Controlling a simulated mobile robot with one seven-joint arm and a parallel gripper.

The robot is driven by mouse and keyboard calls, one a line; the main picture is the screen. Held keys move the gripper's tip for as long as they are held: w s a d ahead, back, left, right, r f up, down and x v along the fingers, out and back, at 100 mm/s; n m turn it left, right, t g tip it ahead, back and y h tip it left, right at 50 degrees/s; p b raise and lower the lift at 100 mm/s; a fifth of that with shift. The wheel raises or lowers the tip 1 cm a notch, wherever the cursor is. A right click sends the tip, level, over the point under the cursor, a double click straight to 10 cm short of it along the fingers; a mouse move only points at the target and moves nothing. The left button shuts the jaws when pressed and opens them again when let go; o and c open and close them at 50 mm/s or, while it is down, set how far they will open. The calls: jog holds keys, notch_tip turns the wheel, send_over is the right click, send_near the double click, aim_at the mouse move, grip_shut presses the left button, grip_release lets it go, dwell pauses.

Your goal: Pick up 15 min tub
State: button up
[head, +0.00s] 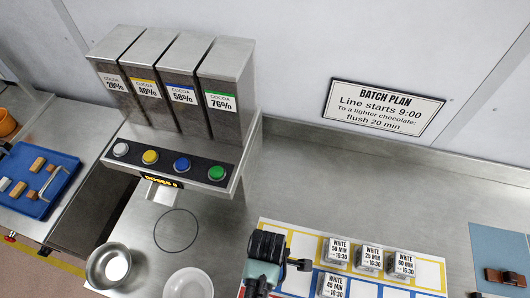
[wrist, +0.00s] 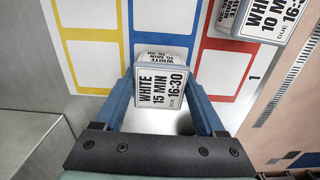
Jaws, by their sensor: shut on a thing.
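The 15 min tub (wrist: 163,87) shows in the wrist view, with a white label reading WHITE 15 MIN, DUE 16:30. My gripper (wrist: 166,98) has its two blue fingers closed on either side of it. I cannot tell whether the tub is lifted clear of the mat. In the head view the 15 min tub is hidden and my arm's end covers the left part of the mat.
A tub labelled WHITE 10 MIN (wrist: 262,18) stands close by on the right. The mat (head: 429,269) with coloured frames carries several other white-label tubs. A cocoa dispenser (head: 170,160) with coloured buttons, two bowls and a blue tray (head: 60,165) are to the left.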

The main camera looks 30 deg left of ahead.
notch_tip(320, 180, up, 10)
jog(key=shift+f+b, duration=0.2)
jog(key=shift+b, duration=0.25)
notch_tip(320, 180, up, 8)
jog(key=p, duration=0.8)
jog(key=shift+f, duration=0.25)
